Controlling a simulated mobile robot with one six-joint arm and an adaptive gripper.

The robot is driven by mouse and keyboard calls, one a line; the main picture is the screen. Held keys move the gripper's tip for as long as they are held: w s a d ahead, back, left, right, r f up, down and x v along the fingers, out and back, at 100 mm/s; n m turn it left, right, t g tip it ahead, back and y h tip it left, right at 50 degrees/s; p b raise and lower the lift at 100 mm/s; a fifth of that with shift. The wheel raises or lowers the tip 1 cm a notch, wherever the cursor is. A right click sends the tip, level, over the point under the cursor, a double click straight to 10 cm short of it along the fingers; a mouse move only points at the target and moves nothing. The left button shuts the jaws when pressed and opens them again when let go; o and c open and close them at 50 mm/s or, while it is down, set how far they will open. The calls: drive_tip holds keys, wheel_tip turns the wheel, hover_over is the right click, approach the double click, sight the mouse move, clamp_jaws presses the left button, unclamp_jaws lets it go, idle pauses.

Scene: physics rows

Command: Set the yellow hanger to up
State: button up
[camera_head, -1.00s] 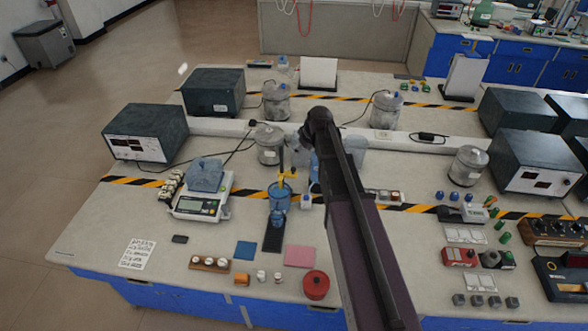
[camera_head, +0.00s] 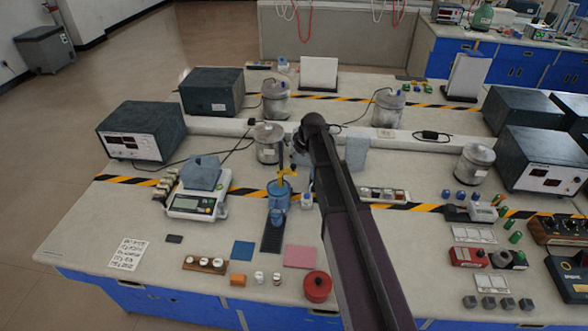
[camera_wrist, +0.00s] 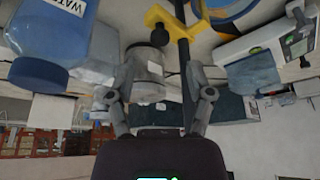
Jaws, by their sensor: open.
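The yellow hanger (camera_head: 287,173) is a small bracket on a dark upright post (camera_head: 280,160), above a blue vessel (camera_head: 278,194) at the middle of the bench. In the wrist view the hanger (camera_wrist: 170,22) shows large at the top, with a black knob beside it and the dark post running down the picture. My gripper (camera_wrist: 155,85) is open, its two fingers spread on either side of the view, and nothing is held. The hanger is apart from the fingers. In the head view my arm hides most of my gripper.
A blue bottle labelled "WAT..." (camera_wrist: 45,45) is close at the upper left of the wrist view. A balance (camera_head: 195,205) stands left of the vessel. A metal canister (camera_head: 268,146) stands behind it, and a red pot (camera_head: 317,287) in front.

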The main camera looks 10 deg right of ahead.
sight(294, 165)
drive_tip(key=shift+b+x, duration=2.3)
drive_tip(key=shift+x, duration=0.45)
clamp_jaws()
